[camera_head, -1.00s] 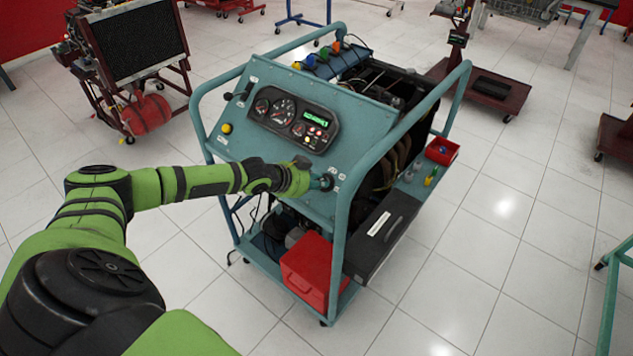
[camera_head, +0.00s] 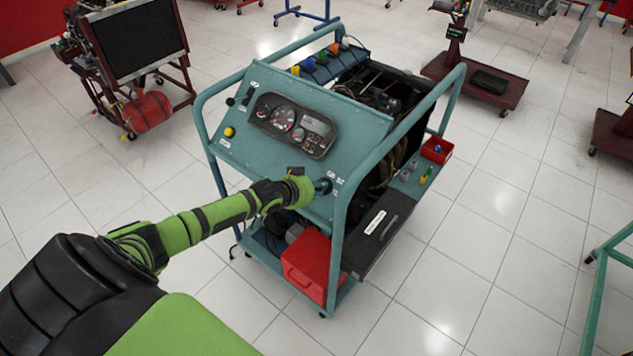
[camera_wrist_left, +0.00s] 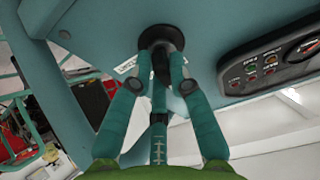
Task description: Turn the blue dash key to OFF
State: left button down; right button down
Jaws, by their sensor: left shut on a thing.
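The teal engine trainer's sloped dash panel (camera_head: 222,142) faces me, with a gauge cluster (camera_head: 293,125) whose display is dark. My left gripper (camera_head: 323,187) is at the panel's lower right corner. In the left wrist view my left gripper (camera_wrist_left: 160,72) is shut at the round black key switch (camera_wrist_left: 161,40), its teal fingers closing from both sides. The blue dash key is mostly hidden between the fingertips, and its colour and exact angle cannot be made out. The labels beside the switch are too small to read. My right gripper is not in view.
The trainer's tubular frame (camera_head: 341,225) runs close to the right of my left gripper. A yellow button (camera_head: 229,132) sits on the panel's left. A red box (camera_head: 306,268) and a black case (camera_head: 377,231) are below. Tiled floor around the trainer is open.

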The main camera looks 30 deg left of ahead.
pick_arm(q)
jog(key=shift+n+p, duration=0.35)
jog(key=shift+n, duration=0.25)
jog(key=shift+d, duration=0.1)
jog(key=c, duration=1.1)
grip_release()
jog(key=shift+c, duration=0.2)
jog(key=shift+r, duration=0.1)
jog(key=shift+s, duration=0.25)
jog(key=d+v, duration=0.1)
jog(key=v, duration=1)
jog(key=shift+s+a+r, duration=0.15)
jog(key=shift+a+r, duration=0.1)
jog(key=shift+a, duration=0.15)
jog(key=shift+f, duration=0.1)
